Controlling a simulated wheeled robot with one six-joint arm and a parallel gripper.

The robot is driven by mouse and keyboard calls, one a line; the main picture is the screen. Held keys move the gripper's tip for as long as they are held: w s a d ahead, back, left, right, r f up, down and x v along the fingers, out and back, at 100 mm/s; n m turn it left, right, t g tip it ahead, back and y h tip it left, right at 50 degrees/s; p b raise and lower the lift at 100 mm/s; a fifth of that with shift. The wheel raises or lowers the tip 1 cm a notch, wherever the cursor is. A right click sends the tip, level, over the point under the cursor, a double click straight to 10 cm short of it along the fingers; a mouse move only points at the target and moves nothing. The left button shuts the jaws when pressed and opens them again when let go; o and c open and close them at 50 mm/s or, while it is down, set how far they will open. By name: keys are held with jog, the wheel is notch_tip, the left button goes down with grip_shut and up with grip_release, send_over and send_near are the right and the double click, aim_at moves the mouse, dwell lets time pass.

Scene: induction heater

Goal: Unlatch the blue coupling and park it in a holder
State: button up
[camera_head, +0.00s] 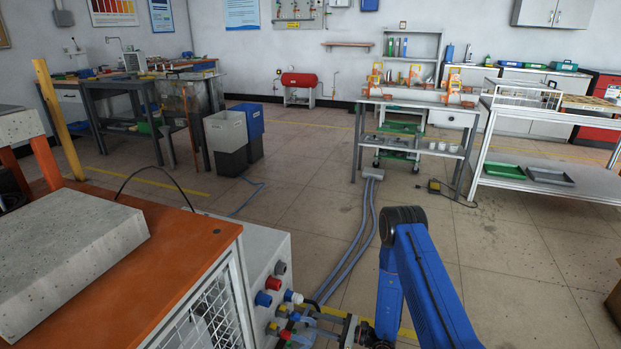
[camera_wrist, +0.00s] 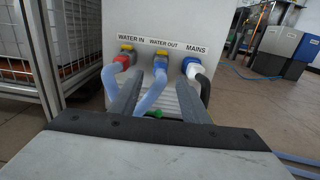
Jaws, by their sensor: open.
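The blue coupling (camera_wrist: 161,63) is plugged in under the WATER OUT label in the wrist view. It has a yellow piece on top and a pale blue hose (camera_wrist: 150,98) running down from it. My gripper (camera_wrist: 158,90) is open, its two dark fingers pointing at the panel. The hose shows between the fingers in the picture; I cannot tell whether they touch it. In the head view my gripper (camera_head: 343,326) is at the bottom, close to the cabinet's connector side, where the couplings are small and partly hidden. I cannot make out an empty holder.
A red coupling (camera_wrist: 124,60) under WATER IN and a blue-and-white MAINS plug (camera_wrist: 191,67) flank the blue one closely. Several coloured fittings (camera_head: 273,284) stick out of the cabinet (camera_head: 255,255). Grey hoses (camera_head: 352,245) run across the otherwise open floor.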

aim_at(298, 318)
jog(key=shift+d+f, duration=0.1)
jog(key=shift+f, duration=0.3)
jog(key=shift+x, duration=4.5)
jog(key=shift+w, duration=0.1)
grip_shut()
jog(key=shift+d, duration=0.1)
